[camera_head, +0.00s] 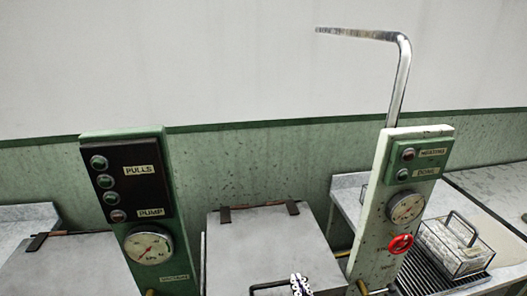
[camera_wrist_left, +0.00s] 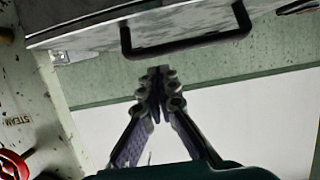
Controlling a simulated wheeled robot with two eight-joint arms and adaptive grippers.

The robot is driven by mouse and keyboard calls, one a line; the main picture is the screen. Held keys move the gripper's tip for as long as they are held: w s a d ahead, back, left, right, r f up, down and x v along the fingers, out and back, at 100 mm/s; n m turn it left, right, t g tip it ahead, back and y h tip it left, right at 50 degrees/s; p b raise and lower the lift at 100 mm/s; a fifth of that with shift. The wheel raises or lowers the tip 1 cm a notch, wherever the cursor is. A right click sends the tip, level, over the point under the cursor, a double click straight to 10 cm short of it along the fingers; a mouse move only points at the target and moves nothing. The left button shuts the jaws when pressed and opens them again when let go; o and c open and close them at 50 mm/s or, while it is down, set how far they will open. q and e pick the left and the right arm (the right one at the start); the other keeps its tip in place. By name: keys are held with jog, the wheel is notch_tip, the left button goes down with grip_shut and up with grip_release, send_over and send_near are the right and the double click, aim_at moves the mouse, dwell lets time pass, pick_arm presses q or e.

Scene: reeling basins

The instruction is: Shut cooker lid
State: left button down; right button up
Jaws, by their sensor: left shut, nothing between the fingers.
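The cooker lid (camera_head: 268,245) is a flat grey metal plate in the middle of the head view, with brown hinges along its far edge. Its dark bar handle (camera_head: 268,286) is at the near edge, partly cut off by the frame. My left gripper (camera_head: 300,284) shows at the bottom, near the handle. In the left wrist view the lid (camera_wrist_left: 90,30) is tilted at the top with its black handle (camera_wrist_left: 187,45), and the left gripper (camera_wrist_left: 158,82) has its fingers together, empty, apart from the handle. The head view does not show how far open the lid is.
A green control panel (camera_head: 150,225) stands left of the lid, and a white panel (camera_head: 375,225) with a red valve wheel (camera_head: 401,244) stands right. A bent metal pipe (camera_head: 401,75) rises behind the white panel. A wire basket (camera_head: 455,245) sits on a grating at the right.

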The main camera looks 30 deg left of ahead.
pick_arm(q)
jog(key=shift+s+d+f+b, duration=0.15)
jog(key=shift+f+b, duration=0.5)
jog(key=shift+f, duration=0.6)
pick_arm(e)
jog(key=shift+f, duration=1)
pick_arm(q)
jog(key=shift+r, duration=0.15)
pick_arm(e)
jog(key=shift+r, duration=0.1)
